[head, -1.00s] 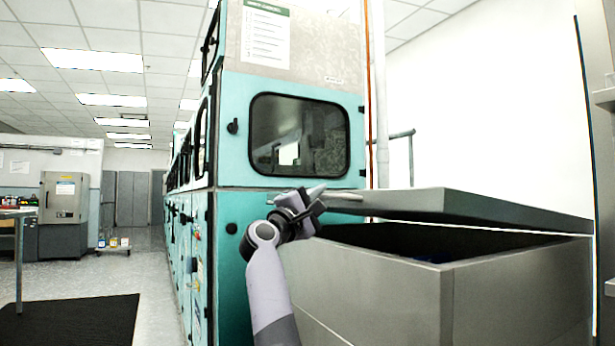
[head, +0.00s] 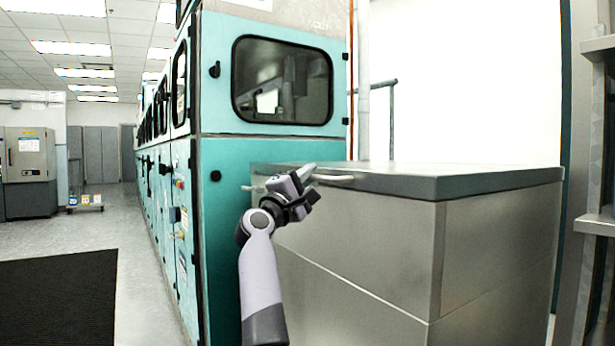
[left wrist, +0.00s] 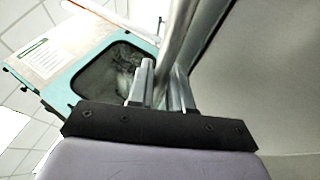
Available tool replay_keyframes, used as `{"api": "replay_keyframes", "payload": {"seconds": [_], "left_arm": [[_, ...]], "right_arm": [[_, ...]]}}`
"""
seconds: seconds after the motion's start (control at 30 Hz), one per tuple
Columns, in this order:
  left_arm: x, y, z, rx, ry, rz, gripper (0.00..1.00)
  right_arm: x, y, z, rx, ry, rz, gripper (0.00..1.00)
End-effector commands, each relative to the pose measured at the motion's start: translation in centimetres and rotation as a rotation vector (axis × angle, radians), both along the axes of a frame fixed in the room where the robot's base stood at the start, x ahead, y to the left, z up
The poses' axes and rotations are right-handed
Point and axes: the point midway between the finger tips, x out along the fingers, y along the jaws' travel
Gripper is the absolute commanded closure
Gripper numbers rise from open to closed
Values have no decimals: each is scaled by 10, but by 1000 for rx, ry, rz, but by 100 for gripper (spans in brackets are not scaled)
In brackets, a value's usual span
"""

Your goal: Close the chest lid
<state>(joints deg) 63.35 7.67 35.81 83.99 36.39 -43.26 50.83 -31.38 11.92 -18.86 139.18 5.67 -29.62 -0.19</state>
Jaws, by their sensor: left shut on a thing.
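The grey metal chest (head: 360,262) stands at the right in the head view. Its lid (head: 430,180) lies flat on the chest top, with no visible gap along the edges I see. A light handle bar (head: 335,178) runs along the lid's left side. My left gripper (head: 306,180) is at this bar, shut on it. In the left wrist view the fingers (left wrist: 160,85) close around the grey metal bar (left wrist: 180,35). The inside of the chest is hidden. My right gripper is not in view.
A teal machine (head: 270,160) with a dark window stands directly behind and left of the chest. Metal shelves (head: 598,220) are at the right edge. A black mat (head: 60,305) lies on the open floor at left.

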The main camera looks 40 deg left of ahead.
Motion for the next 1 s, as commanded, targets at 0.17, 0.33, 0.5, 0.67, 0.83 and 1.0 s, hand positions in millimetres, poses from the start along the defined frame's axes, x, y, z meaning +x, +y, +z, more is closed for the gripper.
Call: {"api": "replay_keyframes", "payload": {"seconds": [0.17, 0.33, 0.5, 0.67, 0.83, 1.0], "left_arm": [[6, -3, -14, -2, 29, -13, 100], [6, -3, -14, -2, 30, -11, 75], [6, -2, -14, -2, 30, -10, 75], [0, -3, -16, -1, 29, -10, 75], [-18, -6, -21, -1, 27, -9, 75], [-39, -8, -29, -1, 23, -7, 75]], "right_arm": [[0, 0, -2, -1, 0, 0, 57], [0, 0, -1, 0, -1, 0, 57], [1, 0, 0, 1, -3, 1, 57], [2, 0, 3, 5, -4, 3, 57], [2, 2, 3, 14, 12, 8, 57], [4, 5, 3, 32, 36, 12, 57]]}}
